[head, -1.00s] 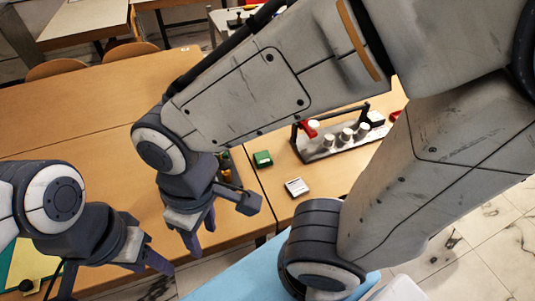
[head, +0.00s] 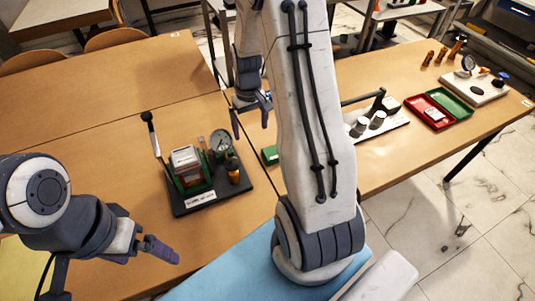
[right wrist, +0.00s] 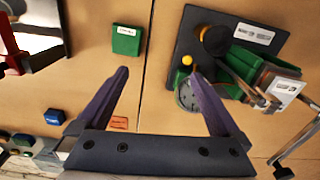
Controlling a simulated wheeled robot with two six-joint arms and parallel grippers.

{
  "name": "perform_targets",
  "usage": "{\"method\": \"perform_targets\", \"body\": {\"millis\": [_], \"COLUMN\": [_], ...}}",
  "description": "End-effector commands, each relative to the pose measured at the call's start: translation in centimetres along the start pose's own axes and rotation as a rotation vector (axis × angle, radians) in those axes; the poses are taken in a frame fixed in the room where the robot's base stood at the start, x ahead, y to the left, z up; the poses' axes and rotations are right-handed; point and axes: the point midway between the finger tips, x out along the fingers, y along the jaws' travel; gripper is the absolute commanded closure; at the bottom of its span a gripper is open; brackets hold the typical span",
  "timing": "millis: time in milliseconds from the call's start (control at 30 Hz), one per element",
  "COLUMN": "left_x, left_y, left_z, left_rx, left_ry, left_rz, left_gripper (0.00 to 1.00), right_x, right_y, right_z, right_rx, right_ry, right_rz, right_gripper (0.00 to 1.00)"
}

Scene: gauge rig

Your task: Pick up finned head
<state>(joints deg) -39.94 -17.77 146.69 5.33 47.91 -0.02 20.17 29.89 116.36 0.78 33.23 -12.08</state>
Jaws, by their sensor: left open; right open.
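I cannot tell for sure which thing is the finned head. A pale grey block with a ridged-looking top (head: 186,157) sits on a green body on the black-based gauge rig (head: 205,197). It also shows in the right wrist view (right wrist: 287,88), at the right. My right gripper (head: 251,118) is open and empty above the table behind the rig. In the right wrist view its fingers (right wrist: 159,75) spread over bare table, the right fingertip overlapping the rig's edge near the dial (right wrist: 187,95). My left gripper (head: 108,272) is open and empty at the front left.
A lever (head: 149,130) stands up on the rig. A green block (head: 269,154) lies right of the rig, partly hidden by my right arm. Farther right are a rack with white cylinders (head: 377,120), red (head: 421,108) and green trays (head: 456,103). The table's left is clear.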

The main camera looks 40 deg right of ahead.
Motion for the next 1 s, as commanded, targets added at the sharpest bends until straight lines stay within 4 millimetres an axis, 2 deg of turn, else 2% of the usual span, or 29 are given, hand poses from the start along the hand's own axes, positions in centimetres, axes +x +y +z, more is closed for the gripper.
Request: {"method": "perform_targets", "body": {"millis": [33, 100, 233, 500, 767, 1000], "left_x": [0.6, 0.8, 0.8, 0.3, -0.2, -1.0], "left_y": [0.0, -0.1, -0.1, 0.0, 0.0, 0.1], "left_z": [0.0, 0.0, 0.0, 0.0, 0.0, -0.1], "left_rx": [0.0, 0.0, 0.0, 0.0, 0.0, 0.0], "left_ry": [0.0, 0.0, 0.0, 0.0, 0.0, 0.0], "left_rz": [0.0, 0.0, 0.0, 0.0, 0.0, 0.0], "left_gripper": [0.0, 0.0, 0.0, 0.0, 0.0, 0.0], "right_x": [1.9, 3.4, 5.0, 8.9, 11.0, 14.4], "right_y": [2.6, 5.0, 7.2, 7.3, 7.2, 7.3], "right_z": [-0.1, -0.2, -0.1, 0.0, 0.1, 0.3], "right_rx": [0.05, 0.089, 0.125, 0.127, 0.126, 0.126], "right_ry": [-0.008, -0.009, -0.012, -0.013, -0.013, -0.013], "right_rz": [0.001, 0.004, 0.006, 0.006, 0.005, 0.005], "right_gripper": [0.0, 0.0, 0.0, 0.0, 0.0, 0.0]}}
